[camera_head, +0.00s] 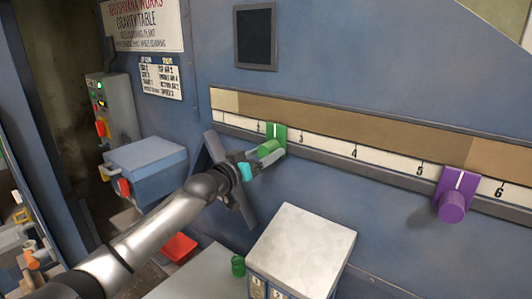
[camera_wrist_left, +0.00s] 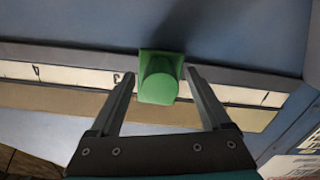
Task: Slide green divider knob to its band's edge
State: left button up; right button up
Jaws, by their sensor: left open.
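The green divider knob (camera_head: 270,147) sits on the scale rail, left of the mark 3, in the head view. Its plate carries a white line. My left gripper (camera_head: 266,162) is open at the knob, coming from below left. In the left wrist view the green knob (camera_wrist_left: 160,82) stands between the two spread fingers, with gaps visible on both sides. The rail's brown band (camera_head: 340,123) runs above the white numbered scale (camera_head: 325,147), with a paler section (camera_head: 224,100) at its left end. My right gripper is not in view.
A purple knob (camera_head: 452,205) sits on the same rail between 5 and 6. A pale-topped box (camera_head: 303,250) stands below the rail, with a small green cylinder (camera_head: 238,265) beside it. A blue box (camera_head: 146,168) with a red knob is at left.

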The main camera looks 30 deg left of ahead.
pick_arm(q)
jog(key=shift+w, duration=0.3)
grip_shut()
dwell(0.6)
dwell(0.4)
